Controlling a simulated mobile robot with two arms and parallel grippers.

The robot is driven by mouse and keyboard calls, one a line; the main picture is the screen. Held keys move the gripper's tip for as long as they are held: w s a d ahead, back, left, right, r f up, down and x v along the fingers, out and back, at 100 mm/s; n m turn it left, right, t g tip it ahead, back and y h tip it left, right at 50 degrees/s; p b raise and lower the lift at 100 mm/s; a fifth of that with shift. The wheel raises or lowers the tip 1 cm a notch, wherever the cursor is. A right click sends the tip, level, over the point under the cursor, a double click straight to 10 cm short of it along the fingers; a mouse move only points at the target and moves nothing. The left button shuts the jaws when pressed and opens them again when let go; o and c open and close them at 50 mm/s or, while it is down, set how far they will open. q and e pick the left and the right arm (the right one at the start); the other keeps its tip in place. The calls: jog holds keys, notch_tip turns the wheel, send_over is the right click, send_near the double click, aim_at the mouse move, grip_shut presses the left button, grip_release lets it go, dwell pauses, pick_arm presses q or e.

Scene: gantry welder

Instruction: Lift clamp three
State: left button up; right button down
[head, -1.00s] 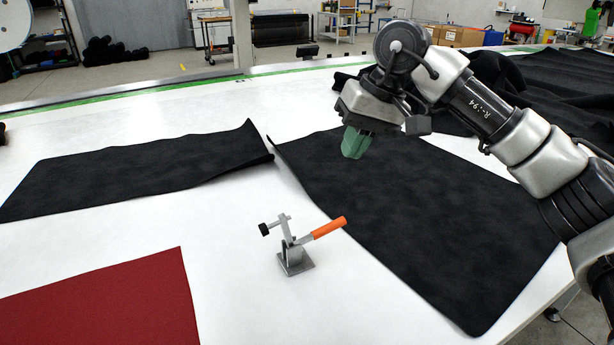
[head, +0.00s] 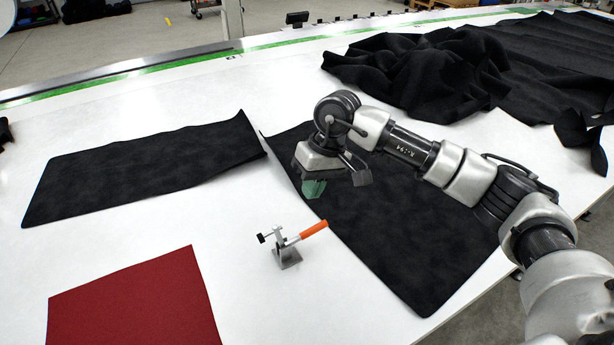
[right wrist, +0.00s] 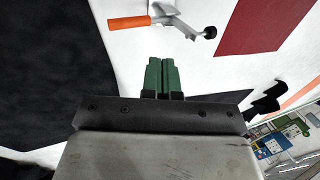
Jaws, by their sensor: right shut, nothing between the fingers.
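A toggle clamp (head: 284,248) with an orange handle (head: 314,229) stands on the white table, its handle pointing right and slightly up in the head view. Its metal arm ends in a black tip at the left. My right gripper (head: 313,188) has green fingers, shut and empty, above the black sheet's left edge and a little beyond the clamp. In the right wrist view the shut fingers (right wrist: 161,76) point toward the clamp, whose orange handle (right wrist: 129,22) lies close by, apart from them. My left gripper does not show.
A black sheet (head: 400,250) lies under my right arm, another black sheet (head: 140,170) lies at the left. A red sheet (head: 135,305) lies at the front left. Crumpled black fabric (head: 420,75) covers the back right. White table (head: 240,215) is bare around the clamp.

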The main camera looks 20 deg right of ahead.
jog(key=p+x, duration=0.2)
jog(key=x, duration=0.3)
jog(key=shift+s+a+f, duration=0.1)
jog(key=shift+a+f, duration=0.05)
jog(key=shift+f, duration=0.1)
jog(key=a+p, duration=0.1)
jog(key=a, duration=0.1)
jog(key=a+f+p, duration=0.1)
jog(key=shift+s+a+f+p, duration=0.15)
jog(key=shift+s+a+p, duration=0.15)
jog(key=shift+a+p, duration=0.05)
jog(key=shift+a+f, duration=0.15)
jog(key=shift+a, duration=0.05)
jog(key=shift+d, duration=0.1)
